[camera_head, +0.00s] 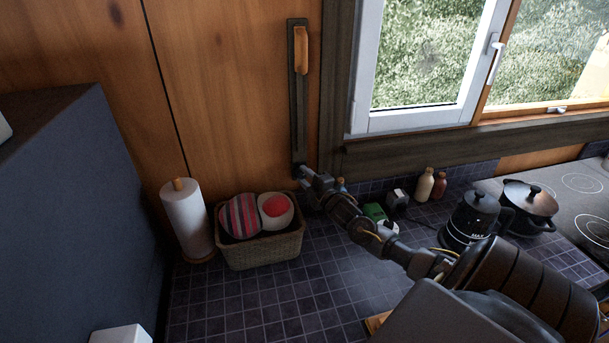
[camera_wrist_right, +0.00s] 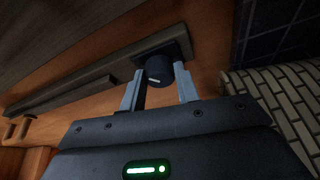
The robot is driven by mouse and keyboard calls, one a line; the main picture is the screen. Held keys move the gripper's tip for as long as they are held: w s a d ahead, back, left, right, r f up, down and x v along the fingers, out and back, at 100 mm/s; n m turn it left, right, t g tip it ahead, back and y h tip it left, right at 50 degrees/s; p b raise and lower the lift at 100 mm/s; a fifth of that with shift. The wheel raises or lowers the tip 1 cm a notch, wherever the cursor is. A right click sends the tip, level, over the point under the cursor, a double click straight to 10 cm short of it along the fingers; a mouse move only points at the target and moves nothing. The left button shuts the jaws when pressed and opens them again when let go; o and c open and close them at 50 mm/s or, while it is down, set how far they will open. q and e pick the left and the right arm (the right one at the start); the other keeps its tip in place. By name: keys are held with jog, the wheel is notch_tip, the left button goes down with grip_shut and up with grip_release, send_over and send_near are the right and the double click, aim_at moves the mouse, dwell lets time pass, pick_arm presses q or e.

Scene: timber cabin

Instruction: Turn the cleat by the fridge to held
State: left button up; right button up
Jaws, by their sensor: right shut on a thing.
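A dark vertical strip (camera_head: 299,115) is on the timber wall between the fridge and the window, with a pale wooden handle (camera_head: 301,50) at its top. The cleat shows in the right wrist view as a small round dark knob (camera_wrist_right: 158,68) with a white mark, on a square plate at the strip's end. My right gripper (camera_head: 308,176) is at the strip's lower end. In the right wrist view its fingers (camera_wrist_right: 159,82) are on either side of the knob, shut on it. In the head view the gripper mostly hides the knob. My left gripper is out of view.
The dark fridge (camera_head: 75,200) stands at left. A paper towel roll (camera_head: 187,218) and a wicker basket (camera_head: 262,251) with two balls stand below the strip. A kettle (camera_head: 470,218), pot (camera_head: 530,203) and bottles are at right.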

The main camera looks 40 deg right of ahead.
jog(key=n, duration=0.1)
jog(key=n+p, duration=0.1)
jog(key=n, duration=0.1)
jog(key=shift+r+g, duration=0.25)
jog(key=shift+g, duration=0.15)
jog(key=shift+n+g+p, duration=0.3)
jog(key=shift+n+g, duration=0.3)
jog(key=shift+n, duration=0.5)
jog(key=n+g, duration=0.1)
jog(key=n, duration=0.1)
jog(key=n+g, duration=0.1)
jog(key=n, duration=0.1)
jog(key=shift+a+r+h, duration=0.1)
jog(key=shift+a+h, duration=0.05)
jog(key=shift+h, duration=0.25)
jog(key=shift+n, duration=0.3)
jog(key=o, duration=1)
jog(key=shift+c, duration=0.2)
